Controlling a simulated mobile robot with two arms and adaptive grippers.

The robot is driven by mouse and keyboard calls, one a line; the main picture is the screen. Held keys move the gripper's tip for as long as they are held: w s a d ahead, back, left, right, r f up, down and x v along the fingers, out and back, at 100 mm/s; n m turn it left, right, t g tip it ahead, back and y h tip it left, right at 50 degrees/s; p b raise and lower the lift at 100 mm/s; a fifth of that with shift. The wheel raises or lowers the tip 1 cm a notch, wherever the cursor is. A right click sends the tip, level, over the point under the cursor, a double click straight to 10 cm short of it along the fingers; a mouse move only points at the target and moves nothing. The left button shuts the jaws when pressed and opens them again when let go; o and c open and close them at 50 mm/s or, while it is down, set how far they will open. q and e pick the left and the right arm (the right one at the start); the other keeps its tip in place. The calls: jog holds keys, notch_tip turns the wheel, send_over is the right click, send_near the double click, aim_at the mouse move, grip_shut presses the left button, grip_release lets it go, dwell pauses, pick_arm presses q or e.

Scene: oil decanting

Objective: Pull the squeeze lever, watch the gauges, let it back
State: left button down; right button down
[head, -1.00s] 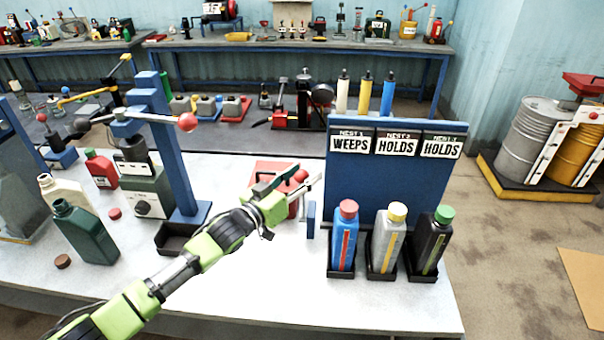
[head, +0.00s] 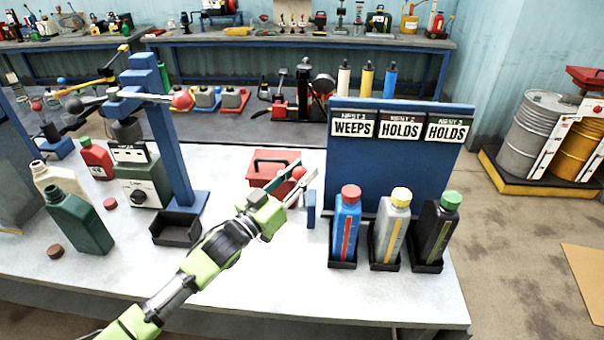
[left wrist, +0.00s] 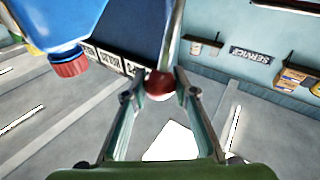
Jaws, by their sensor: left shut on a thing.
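A lever with a red ball knob (head: 298,173) stands left of the blue rack (head: 390,175); its metal rod shows in the left wrist view (left wrist: 174,40). My left gripper (head: 304,172) is shut on the red knob, which sits between the two fingertips in the left wrist view (left wrist: 160,85). Three bottles stand in black trays before the rack: blue with red cap (head: 346,229), grey with yellow cap (head: 391,236), black with green cap (head: 437,233). Signs above them read WEEPS, HOLDS, HOLDS. My right gripper is not in view.
A red box (head: 272,167) lies behind my left gripper. A blue press column (head: 172,140) with another red-balled lever (head: 182,100) stands left. A green bottle (head: 82,222) and a black tray (head: 180,231) are near the front.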

pick_arm(q)
jog(key=s+f+m+t+h+b, duration=0.1)
jog(key=s+f+m+h+b, duration=0.2)
jog(key=s+b, duration=0.4)
jog(key=shift+f+m+t+h+b, duration=0.45)
jog(key=shift+f+b, duration=0.3)
jog(key=shift+b, duration=1.05)
jog(key=c, duration=1.6)
grip_release()
jog(key=shift+c, duration=0.2)
jog(key=v, duration=0.7)
jog(key=shift+a, duration=0.15)
jog(key=shift+s, duration=0.15)
